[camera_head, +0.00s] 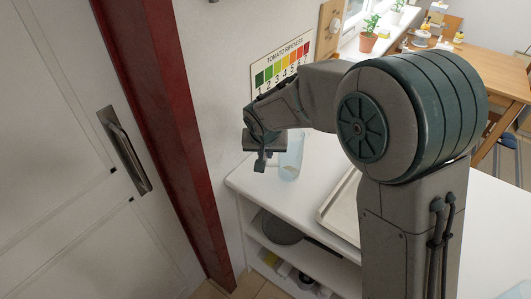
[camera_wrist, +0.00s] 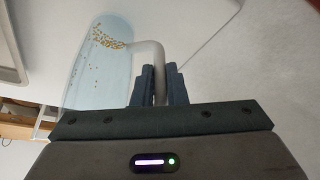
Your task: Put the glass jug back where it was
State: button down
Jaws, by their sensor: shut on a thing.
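The glass jug (camera_wrist: 95,75) is pale blue and see-through, with a scatter of small tan bits showing inside it in the wrist view. Its handle (camera_wrist: 150,50) runs between the two fingers of my gripper (camera_wrist: 160,88), which are shut on it. In the head view the jug (camera_head: 290,160) is at the back left end of the white counter (camera_head: 275,196), beside my gripper (camera_head: 262,160). My gripper hides part of it there. I cannot tell whether the jug's base touches the counter.
A metal tray (camera_head: 341,208) lies on the counter to the right of the jug. A tomato ripeness chart (camera_head: 282,67) hangs on the wall behind. A dark red door frame (camera_head: 165,120) stands left of the counter. Open shelves below hold a dark round pan (camera_head: 281,228).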

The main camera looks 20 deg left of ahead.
jog(key=shift+f, duration=0.7)
jog(key=shift+f, duration=0.2)
jog(key=c, duration=1.5)
grip_release()
jog(key=shift+r, duration=0.1)
jog(key=shift+o, duration=0.2)
jog(key=shift+r, duration=0.25)
jog(key=b+v, duration=0.1)
jog(key=v, duration=1)
jog(key=shift+s+r+b, duration=0.2)
jog(key=shift+r+b, duration=0.15)
